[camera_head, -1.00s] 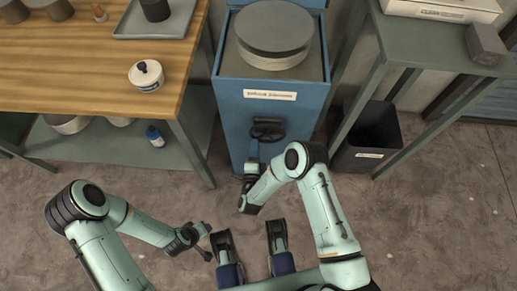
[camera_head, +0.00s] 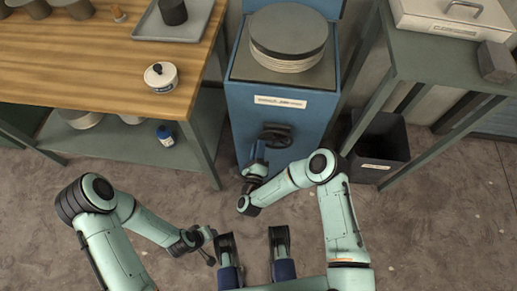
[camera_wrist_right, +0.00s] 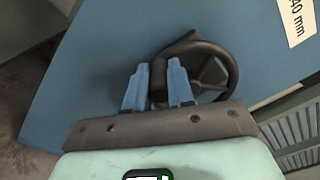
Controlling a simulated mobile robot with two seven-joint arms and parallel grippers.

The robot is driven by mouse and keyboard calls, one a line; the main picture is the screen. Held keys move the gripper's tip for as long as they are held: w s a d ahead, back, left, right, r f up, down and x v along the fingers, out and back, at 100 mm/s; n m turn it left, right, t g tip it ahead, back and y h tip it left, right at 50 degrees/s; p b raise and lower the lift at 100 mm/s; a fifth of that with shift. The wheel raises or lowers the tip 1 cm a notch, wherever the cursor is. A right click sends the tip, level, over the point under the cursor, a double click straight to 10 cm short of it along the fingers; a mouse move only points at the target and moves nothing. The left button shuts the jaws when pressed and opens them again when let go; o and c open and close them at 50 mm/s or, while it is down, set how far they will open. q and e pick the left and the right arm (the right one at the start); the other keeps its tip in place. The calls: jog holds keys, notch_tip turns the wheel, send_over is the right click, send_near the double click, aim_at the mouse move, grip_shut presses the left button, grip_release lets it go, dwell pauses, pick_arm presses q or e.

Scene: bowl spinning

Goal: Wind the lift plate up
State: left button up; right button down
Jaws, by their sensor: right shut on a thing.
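The blue lift cabinet (camera_head: 270,120) stands at top middle in the head view, with a grey plate (camera_head: 249,70) on top. A round stack with a dark disc (camera_head: 288,28) on it rests on the plate. A dark handwheel (camera_head: 280,134) is on the cabinet's front and also shows in the right wrist view (camera_wrist_right: 231,62). My right gripper (camera_head: 260,150) is at the wheel's lower left. In the wrist view its blue fingers are shut on the wheel's dark handle (camera_wrist_right: 159,78). My left gripper (camera_head: 207,240) hangs over the floor, away from the cabinet; its jaws are unclear.
A wooden bench (camera_head: 90,55) with a white lidded pot (camera_head: 162,80) and a tray (camera_head: 165,28) stands at left. A grey table (camera_head: 440,60) with a box and a dark block (camera_head: 496,62) stands at right, a dark bin (camera_head: 380,145) beneath. The floor in front is clear.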

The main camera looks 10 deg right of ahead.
dwell(0.4)
jog(key=c, duration=1)
grip_release()
jog(key=shift+s, duration=0.1)
